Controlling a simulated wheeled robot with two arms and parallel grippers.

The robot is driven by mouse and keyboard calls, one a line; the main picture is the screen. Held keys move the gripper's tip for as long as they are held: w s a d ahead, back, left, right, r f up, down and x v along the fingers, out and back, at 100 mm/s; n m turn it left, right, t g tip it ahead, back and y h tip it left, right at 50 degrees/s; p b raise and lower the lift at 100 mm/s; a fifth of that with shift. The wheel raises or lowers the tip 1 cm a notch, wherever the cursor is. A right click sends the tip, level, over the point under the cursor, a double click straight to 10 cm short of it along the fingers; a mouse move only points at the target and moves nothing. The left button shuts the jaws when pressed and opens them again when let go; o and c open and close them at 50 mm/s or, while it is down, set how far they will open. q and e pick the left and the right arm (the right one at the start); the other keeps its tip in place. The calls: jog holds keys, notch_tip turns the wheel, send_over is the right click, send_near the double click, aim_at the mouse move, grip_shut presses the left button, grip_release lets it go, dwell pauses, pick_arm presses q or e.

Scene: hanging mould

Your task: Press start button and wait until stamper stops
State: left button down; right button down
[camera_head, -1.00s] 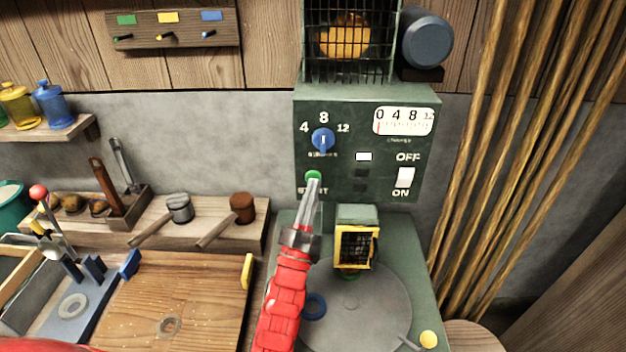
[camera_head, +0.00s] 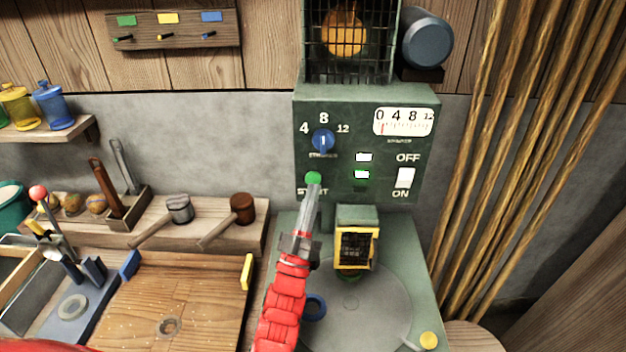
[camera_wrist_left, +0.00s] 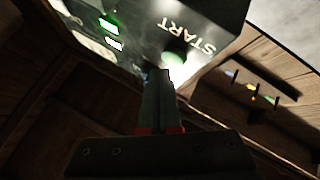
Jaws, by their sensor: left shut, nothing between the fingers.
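The dark green stamper machine (camera_head: 340,115) stands against the wall. Its green start button (camera_head: 314,178) is at the lower left of the panel. My left gripper (camera_head: 314,192) is shut and empty, its tips just below the button; whether they touch it I cannot tell. In the left wrist view the button (camera_wrist_left: 174,52) lies just beyond the fingertips (camera_wrist_left: 156,72). A white lamp (camera_head: 364,157) and a green lamp (camera_head: 362,174) are lit on the panel. The ON/OFF switch (camera_head: 405,178) and blue dial (camera_head: 322,140) are to the right and above. My right gripper is not in view.
A yellow-framed block (camera_head: 356,247) stands over the round plate (camera_head: 375,300) below the panel. A wooden board (camera_head: 190,295) and mallets (camera_head: 178,208) are to the left. Tall wooden poles (camera_head: 490,130) stand at the right.

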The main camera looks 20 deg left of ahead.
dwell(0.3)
pick_arm(q)
jog(key=s, duration=0.2)
jog(key=s+d, duration=0.1)
jog(key=s, duration=0.1)
jog(key=shift+s+d, duration=0.2)
jog(key=shift+s, duration=0.2)
dwell(0.4)
